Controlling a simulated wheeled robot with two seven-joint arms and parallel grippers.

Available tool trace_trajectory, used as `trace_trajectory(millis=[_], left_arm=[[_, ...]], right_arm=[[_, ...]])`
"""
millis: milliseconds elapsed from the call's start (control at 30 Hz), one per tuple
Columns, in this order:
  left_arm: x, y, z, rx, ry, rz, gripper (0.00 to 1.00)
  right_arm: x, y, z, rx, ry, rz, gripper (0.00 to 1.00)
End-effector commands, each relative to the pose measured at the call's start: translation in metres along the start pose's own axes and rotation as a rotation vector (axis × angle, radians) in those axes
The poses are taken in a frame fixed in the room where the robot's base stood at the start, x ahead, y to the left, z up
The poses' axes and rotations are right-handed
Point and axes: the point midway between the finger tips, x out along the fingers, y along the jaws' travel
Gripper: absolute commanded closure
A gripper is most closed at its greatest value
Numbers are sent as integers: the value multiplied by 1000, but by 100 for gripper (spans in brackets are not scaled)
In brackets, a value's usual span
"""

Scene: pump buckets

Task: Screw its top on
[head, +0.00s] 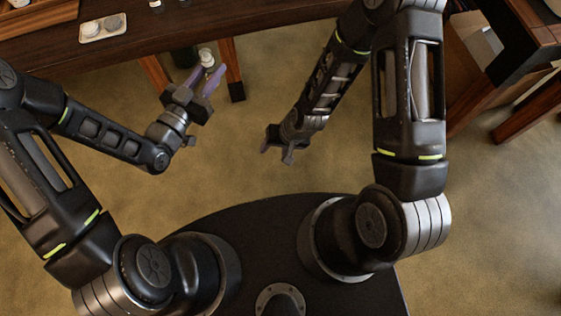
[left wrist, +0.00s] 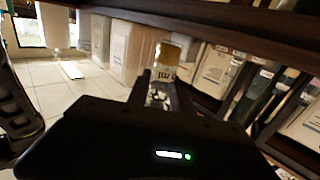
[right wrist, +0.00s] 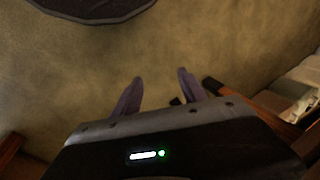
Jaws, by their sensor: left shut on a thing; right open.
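My left gripper (head: 205,75) is shut on a small bottle (head: 207,56), held near the edge of the dark wooden table. In the left wrist view the bottle (left wrist: 167,60) shows a pale, yellowish end and a label with dark marks between the fingers. Whether a top is on it I cannot tell. My right gripper (head: 277,156) is open and empty, low over the floor and to the right of the left one. In the right wrist view its two purple fingers (right wrist: 160,78) stand apart with only floor between them. No separate top can be made out with certainty.
The dark table (head: 180,30) runs along the top left. A pale tray (head: 103,28) on it holds round light things. Another wooden table (head: 500,70) stands at the right. The middle floor is clear.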

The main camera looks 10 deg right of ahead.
Motion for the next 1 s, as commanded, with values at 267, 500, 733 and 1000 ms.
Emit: trace_trajectory(millis=[267,500,733,1000], left_arm=[[0,0,0,0,1,0,100],[0,0,0,0,0,0,100],[0,0,0,0,1,0,100],[-3,-6,6,0,0,-15,100]], right_arm=[[-7,13,90,-47,-100,-50,50],[-7,13,93,-51,-104,-52,50],[-7,13,92,-50,-103,-51,50],[-2,14,92,-50,-103,-51,50]])
